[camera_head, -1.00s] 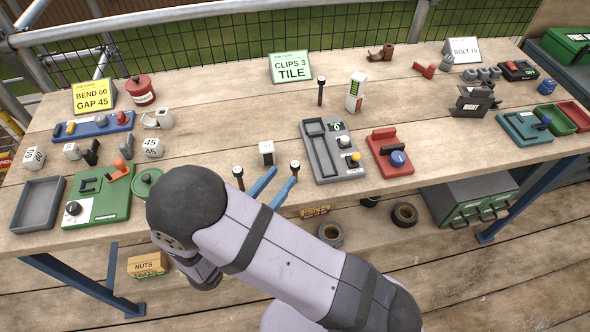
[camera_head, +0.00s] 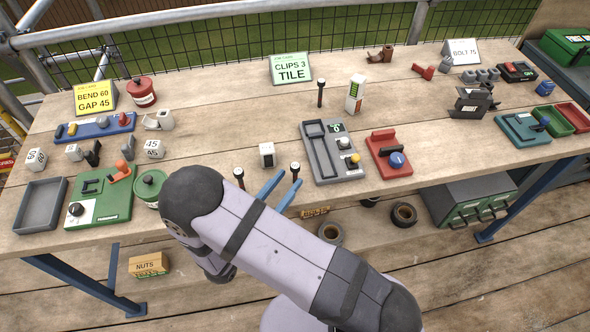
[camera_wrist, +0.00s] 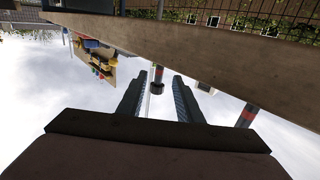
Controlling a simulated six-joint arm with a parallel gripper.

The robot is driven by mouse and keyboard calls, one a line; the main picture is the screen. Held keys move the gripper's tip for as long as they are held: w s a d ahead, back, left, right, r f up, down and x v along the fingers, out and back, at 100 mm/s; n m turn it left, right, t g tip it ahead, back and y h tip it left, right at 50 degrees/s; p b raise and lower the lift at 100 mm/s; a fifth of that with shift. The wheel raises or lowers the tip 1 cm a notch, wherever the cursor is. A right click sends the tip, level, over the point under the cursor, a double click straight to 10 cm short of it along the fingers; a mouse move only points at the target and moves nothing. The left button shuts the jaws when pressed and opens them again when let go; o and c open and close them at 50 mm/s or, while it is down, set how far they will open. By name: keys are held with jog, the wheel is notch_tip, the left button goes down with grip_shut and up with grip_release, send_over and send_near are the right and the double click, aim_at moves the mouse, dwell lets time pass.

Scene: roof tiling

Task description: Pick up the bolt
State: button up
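Several bolts stand upright on the bench. One dark bolt with a pale-topped head (camera_head: 295,171) is near the front edge, at the tips of my gripper (camera_head: 292,178). A second similar bolt (camera_head: 239,177) stands to the left, and a dark one (camera_head: 320,92) stands farther back. My gripper has two blue fingers, spread apart. In the wrist view, the fingers of my gripper (camera_wrist: 160,85) are open and a dark bolt (camera_wrist: 157,76) shows between them. I cannot tell whether it touches either finger. Another bolt (camera_wrist: 247,116) shows to the right.
A small white block (camera_head: 267,154) stands behind the fingers. A grey tray device (camera_head: 318,151) and a red device (camera_head: 388,155) lie to the right. A green device (camera_head: 103,203) and a green round tin (camera_head: 149,186) are left. A "BOLT 75" card (camera_head: 461,52) stands at the back right.

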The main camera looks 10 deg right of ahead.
aim_at(294, 174)
jog(key=p+x, duration=0.1)
jog(key=x, duration=0.2)
jog(key=shift+d+r, duration=0.2)
jog(key=shift+d, duration=0.05)
jog(key=shift+w+d+f, duration=0.1)
jog(key=shift+w+d, duration=0.2)
jog(key=shift+w, duration=0.1)
jog(key=shift+c, duration=0.3)
grip_shut()
jog(key=shift+r, duration=5.05)
jog(key=shift+w, duration=0.1)
